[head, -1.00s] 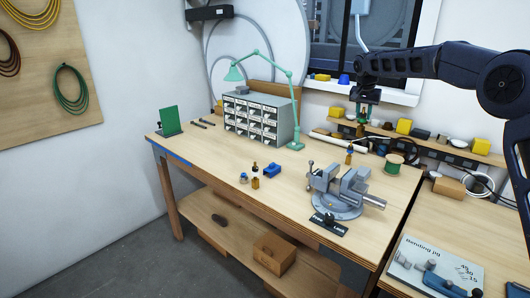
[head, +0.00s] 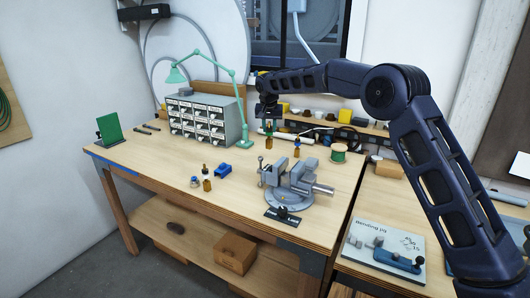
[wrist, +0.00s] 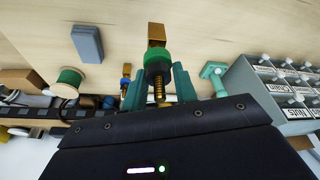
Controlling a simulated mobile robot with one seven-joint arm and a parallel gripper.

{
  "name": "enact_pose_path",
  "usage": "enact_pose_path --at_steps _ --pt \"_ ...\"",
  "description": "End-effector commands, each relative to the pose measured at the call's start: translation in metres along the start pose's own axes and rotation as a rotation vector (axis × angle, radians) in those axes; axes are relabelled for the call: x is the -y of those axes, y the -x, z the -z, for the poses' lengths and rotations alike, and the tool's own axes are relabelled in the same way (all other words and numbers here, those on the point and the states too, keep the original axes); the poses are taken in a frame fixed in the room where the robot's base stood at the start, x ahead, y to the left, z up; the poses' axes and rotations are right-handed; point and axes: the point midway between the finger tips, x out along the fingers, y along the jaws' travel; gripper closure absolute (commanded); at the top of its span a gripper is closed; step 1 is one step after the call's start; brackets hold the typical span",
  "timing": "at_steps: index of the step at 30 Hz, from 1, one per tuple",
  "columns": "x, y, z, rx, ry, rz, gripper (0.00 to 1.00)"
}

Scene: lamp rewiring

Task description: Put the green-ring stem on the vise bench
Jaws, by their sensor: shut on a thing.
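My gripper (wrist: 160,88) is shut on the green-ring stem (wrist: 157,58), a brass piece with a green ring, black collar and threaded end. In the head view my gripper (head: 268,112) holds this stem (head: 268,131) over the back of the vise bench (head: 150,170), right of the drawer cabinet. I cannot tell the exact gap below it. The grey vise (head: 292,182) is on the bench, nearer the front. A blue-ring stem (head: 297,148) stands behind the vise; it also shows in the wrist view (wrist: 126,78).
A teal lamp (head: 240,110) and drawer cabinet (head: 205,118) stand left of my gripper. A green spool (head: 338,153) is to the right. The bench's front left is clear.

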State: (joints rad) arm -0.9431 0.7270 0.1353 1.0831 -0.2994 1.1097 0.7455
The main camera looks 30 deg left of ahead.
Motion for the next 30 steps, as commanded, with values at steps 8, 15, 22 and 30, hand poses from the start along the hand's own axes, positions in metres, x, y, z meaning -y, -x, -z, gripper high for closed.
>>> enact_pose_path --at_steps 8,15,22,30 --pt "0.0 -0.054 -0.017 0.001 0.001 -0.001 1.0" --pt "0.0 -0.072 -0.022 -0.001 -0.001 0.0 1.0" --pt "0.0 -0.091 -0.028 0.0 0.0 0.0 1.0" --pt "0.0 -0.114 -0.035 -0.001 0.0 0.0 1.0"
